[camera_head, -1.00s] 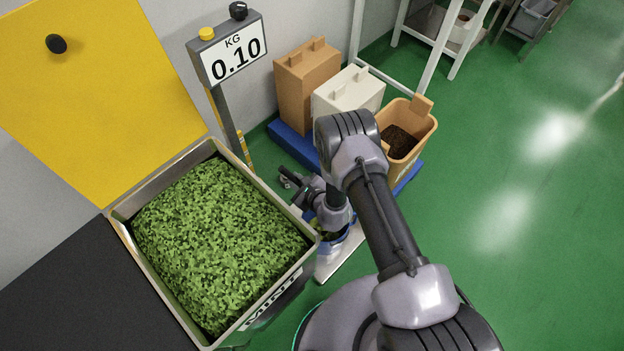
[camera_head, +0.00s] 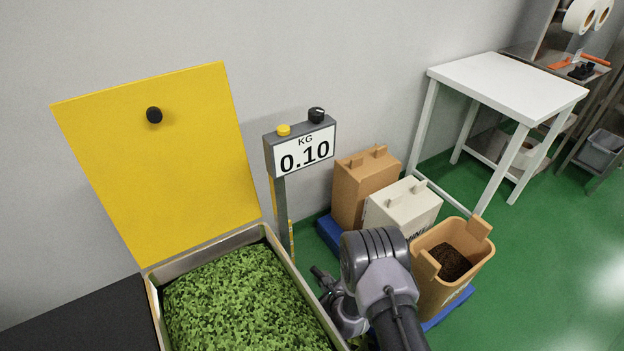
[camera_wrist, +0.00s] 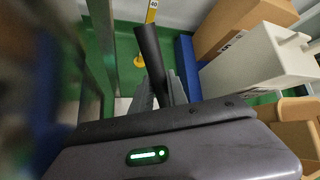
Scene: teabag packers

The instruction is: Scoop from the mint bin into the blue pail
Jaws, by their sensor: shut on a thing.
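The mint bin (camera_head: 268,235) is at the lower left of the head view, full of green leaves (camera_head: 245,300), with its yellow lid (camera_head: 165,180) raised. My gripper (camera_wrist: 158,90) is shut on a dark rod-like handle (camera_wrist: 149,55), probably the scoop's. The handle also shows in the head view (camera_head: 322,276), just right of the bin's rim. The scoop's bowl is hidden, so I cannot tell whether it holds leaves. The blue pail cannot be made out now; my arm covers the floor right of the bin.
A scale post display (camera_head: 304,151) reads 0.10 KG behind the bin. Right of it, a brown box (camera_head: 362,190), a white box (camera_head: 398,212) and an open tan bin (camera_head: 470,275) with dark contents stand on a blue base. A white table (camera_head: 508,85) is beyond.

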